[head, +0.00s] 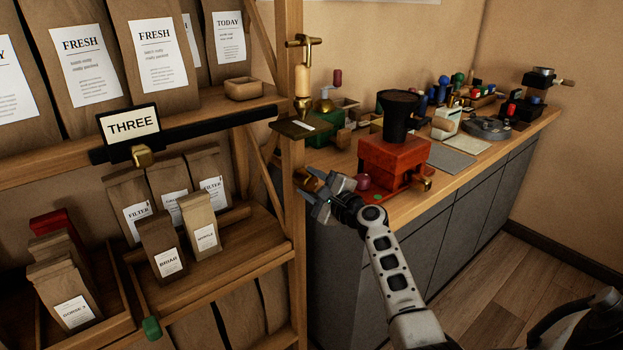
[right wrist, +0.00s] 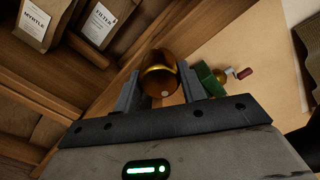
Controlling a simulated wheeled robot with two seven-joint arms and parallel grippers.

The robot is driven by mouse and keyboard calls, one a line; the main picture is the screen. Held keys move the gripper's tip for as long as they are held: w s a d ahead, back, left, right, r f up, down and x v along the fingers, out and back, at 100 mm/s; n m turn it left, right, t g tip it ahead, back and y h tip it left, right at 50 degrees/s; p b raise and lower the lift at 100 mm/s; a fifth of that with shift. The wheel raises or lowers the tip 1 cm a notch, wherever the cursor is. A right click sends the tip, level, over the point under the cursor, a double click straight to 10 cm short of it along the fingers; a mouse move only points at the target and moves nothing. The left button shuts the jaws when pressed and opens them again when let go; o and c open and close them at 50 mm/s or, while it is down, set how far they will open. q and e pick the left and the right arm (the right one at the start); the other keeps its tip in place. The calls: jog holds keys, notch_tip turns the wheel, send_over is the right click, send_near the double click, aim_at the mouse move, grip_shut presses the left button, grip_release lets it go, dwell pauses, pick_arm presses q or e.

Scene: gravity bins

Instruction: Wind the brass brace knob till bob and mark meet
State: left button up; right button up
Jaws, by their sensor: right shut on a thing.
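My right gripper (head: 322,191) is at the shelf's front post, shut on the brass brace knob (head: 313,178). In the right wrist view, the round brass knob (right wrist: 160,75) sits between the two grey fingers and has a small pale dot on its face. Above it on the post hangs a brass bob (head: 303,110) under a wooden grip and a brass crosspiece. Its tip is close over a dark plate (head: 290,130) with a pale mark (head: 301,124). I cannot tell whether the tip and mark line up. My left gripper is not in view.
A wooden shelf (head: 262,262) with paper coffee bags and a THREE sign (head: 130,128) stands at left. A red grinder with a black hopper (head: 398,155) stands close right of my gripper on the counter. Other grinders crowd behind. The floor at right is largely clear.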

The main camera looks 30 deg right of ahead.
jog(key=shift+m+p, duration=0.45)
jog(key=shift+m, duration=0.65)
jog(key=o, duration=1)
jog(key=s, duration=1)
jog(key=s+d+b, duration=0.1)
jog(key=s, duration=0.5)
jog(key=shift+d, duration=0.1)
jog(key=shift+f, duration=0.1)
